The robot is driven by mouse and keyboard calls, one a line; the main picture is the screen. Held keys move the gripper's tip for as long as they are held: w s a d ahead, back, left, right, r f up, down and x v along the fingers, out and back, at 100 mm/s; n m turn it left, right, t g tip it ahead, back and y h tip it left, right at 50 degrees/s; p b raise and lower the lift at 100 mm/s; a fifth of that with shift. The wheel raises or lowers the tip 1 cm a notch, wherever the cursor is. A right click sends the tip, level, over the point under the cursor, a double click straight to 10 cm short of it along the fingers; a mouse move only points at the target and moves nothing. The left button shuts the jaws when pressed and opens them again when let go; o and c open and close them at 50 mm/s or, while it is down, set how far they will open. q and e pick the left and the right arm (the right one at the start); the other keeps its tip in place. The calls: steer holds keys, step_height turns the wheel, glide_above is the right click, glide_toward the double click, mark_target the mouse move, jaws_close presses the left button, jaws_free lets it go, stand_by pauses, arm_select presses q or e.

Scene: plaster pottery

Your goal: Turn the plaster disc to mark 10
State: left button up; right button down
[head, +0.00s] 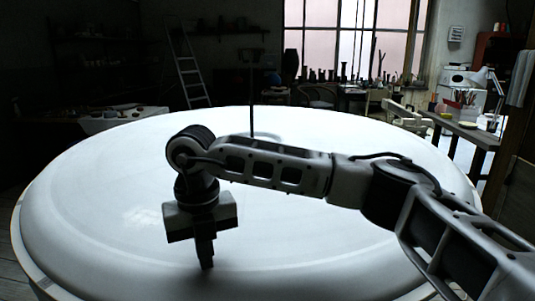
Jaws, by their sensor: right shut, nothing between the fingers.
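The plaster disc (100,215) is a large white round slab that fills most of the lower head view. A thin dark upright rod (251,95) rises at its far side, with a faint curved shape on the surface beside its foot. My right gripper (207,265) points down over the near part of the disc, left of the middle. It is shut and empty. I cannot tell whether its tips touch the surface. I see no readable marks or numbers on the disc. My left gripper is not in view.
A low table (120,121) with small items stands behind left, and a ladder (188,70) leans at the back. A workbench (460,128) with pots and a lamp is at the right. A wooden post (518,130) stands at the right edge.

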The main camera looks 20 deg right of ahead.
mark_target(160, 261)
steer(key=shift+w+a+f, duration=0.2)
steer(key=shift+a, duration=0.25)
steer(key=shift+w+a+f+p, duration=0.1)
steer(key=shift+w+a, duration=0.3)
steer(key=shift+a, duration=0.3)
steer(key=shift+w+a+r+p, duration=0.1)
steer(key=shift+w+a, duration=0.3)
steer(key=shift+a, duration=0.25)
steer(key=shift+w+a+f+p, duration=0.1)
steer(key=shift+w+a, duration=0.3)
steer(key=shift+a, duration=0.3)
steer(key=shift+w+a, duration=0.45)
steer(key=shift+a, duration=0.2)
steer(key=shift+w+a, duration=0.4)
steer(key=shift+a, duration=0.25)
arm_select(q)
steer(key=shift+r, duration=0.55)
arm_select(e)
steer(key=shift+f, duration=0.1)
arm_select(q)
steer(key=shift+p, duration=0.3)
